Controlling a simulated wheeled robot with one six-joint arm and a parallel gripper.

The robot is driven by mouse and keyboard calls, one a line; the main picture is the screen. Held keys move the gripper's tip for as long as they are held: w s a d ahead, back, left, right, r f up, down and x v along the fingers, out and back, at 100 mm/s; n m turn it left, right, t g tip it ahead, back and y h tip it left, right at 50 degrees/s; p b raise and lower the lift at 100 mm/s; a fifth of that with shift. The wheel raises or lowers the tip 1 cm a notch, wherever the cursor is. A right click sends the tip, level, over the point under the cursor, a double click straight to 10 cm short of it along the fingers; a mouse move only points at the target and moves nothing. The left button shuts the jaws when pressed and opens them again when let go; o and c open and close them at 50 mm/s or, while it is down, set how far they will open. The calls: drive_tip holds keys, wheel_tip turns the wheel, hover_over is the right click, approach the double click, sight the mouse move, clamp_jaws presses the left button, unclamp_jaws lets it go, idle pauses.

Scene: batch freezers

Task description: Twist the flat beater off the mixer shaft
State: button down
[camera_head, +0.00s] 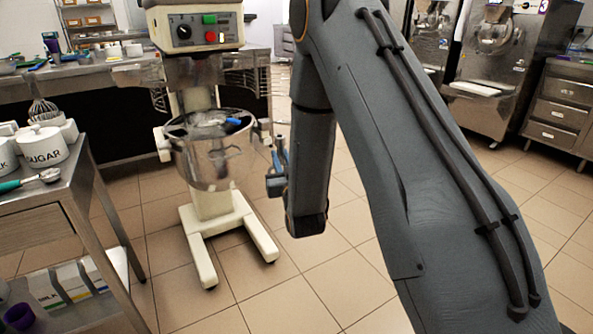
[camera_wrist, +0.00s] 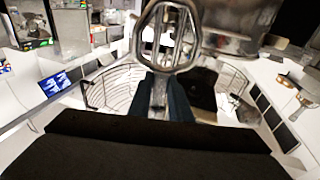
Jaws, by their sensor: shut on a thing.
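The mixer (camera_head: 200,55) stands left of centre in the head view, cream-coloured with a red and a green button. Its steel bowl (camera_head: 215,160) sits below the head; something blue shows at its rim. My gripper (camera_head: 279,158) is just right of the bowl. In the wrist view, my gripper's fingers (camera_wrist: 165,100) are closed on the flat beater (camera_wrist: 168,65), a metal loop with crossbars pointing away from me. I cannot make out the beater in the head view. The shaft's end is not clear in either view, so I cannot tell whether the beater touches it.
A steel cart (camera_head: 75,175) with a sugar canister (camera_head: 45,147) and a whisk stands at left. A counter (camera_head: 100,73) runs behind the mixer. Freezers (camera_head: 492,75) and drawers (camera_head: 562,112) stand back right. The tiled floor (camera_head: 180,285) in front of the mixer is clear.

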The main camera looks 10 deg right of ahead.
drive_tip(key=w+a+r+y, duration=0.1)
drive_tip(key=w+a+r, duration=0.6)
drive_tip(key=w+a, duration=0.3)
drive_tip(key=w+a+r+n+y, duration=0.1)
drive_tip(key=w+a+r, duration=0.5)
drive_tip(key=w+a, duration=0.4)
drive_tip(key=shift+a+r, duration=0.15)
drive_tip(key=shift+r, duration=0.2)
